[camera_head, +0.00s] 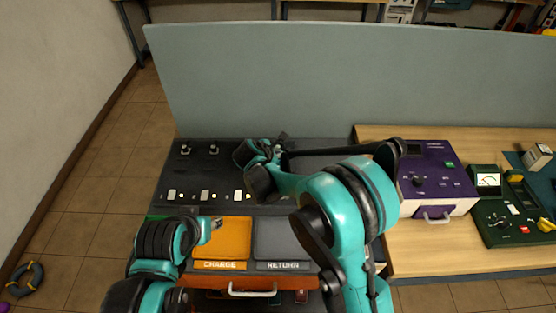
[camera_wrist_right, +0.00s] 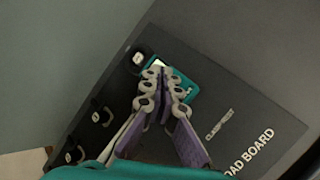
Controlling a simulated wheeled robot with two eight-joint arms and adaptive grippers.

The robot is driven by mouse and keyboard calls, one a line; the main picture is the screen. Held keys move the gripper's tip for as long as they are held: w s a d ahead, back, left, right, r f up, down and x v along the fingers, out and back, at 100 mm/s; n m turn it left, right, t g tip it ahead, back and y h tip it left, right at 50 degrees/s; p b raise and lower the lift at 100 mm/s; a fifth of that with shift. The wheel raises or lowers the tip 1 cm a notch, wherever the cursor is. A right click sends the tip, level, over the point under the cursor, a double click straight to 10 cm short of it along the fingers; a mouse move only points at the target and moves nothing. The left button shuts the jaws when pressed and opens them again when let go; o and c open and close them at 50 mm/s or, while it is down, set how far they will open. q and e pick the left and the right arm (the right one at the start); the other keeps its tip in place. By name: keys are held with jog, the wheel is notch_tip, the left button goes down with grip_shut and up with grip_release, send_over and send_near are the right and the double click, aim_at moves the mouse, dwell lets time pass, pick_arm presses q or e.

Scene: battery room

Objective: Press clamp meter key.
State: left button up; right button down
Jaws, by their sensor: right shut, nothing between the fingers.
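The right wrist view shows a teal device (camera_wrist_right: 198,80), apparently the clamp meter, on the dark load board (camera_wrist_right: 255,105). A small pale patch shows on it beside my fingertips. My right gripper (camera_wrist_right: 162,72) is shut and empty, its fingertips over the device's near-left part; I cannot tell whether they touch it. The fingers hide part of the device, and no key can be made out. In the head view my right gripper (camera_head: 281,138) is small and partly hidden by its own arm at the board's back. My left gripper (camera_head: 214,225) is over the orange CHARGE area; its jaw opening is unclear.
Black hooks (camera_wrist_right: 102,114) stand along the board's edge. A tall grey panel (camera_head: 330,85) rises behind. The orange CHARGE tray (camera_head: 235,238) and dark RETURN tray (camera_head: 280,240) lie in front. A purple unit (camera_head: 432,180) and a green instrument (camera_head: 505,215) stand on the wooden table at right.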

dwell(0.4)
jog(key=shift+f+b, duration=0.4)
jog(key=shift+b, duration=0.05)
jog(key=shift+f+b, duration=0.35)
dwell(0.5)
jog(key=shift+r, duration=0.1)
jog(key=shift+r+p, duration=0.5)
jog(key=shift+r, duration=0.2)
jog(key=shift+r, duration=0.1)
jog(key=shift+r+p, duration=1.65)
jog(key=shift+r, duration=0.8)
jog(key=shift+f, duration=0.1)
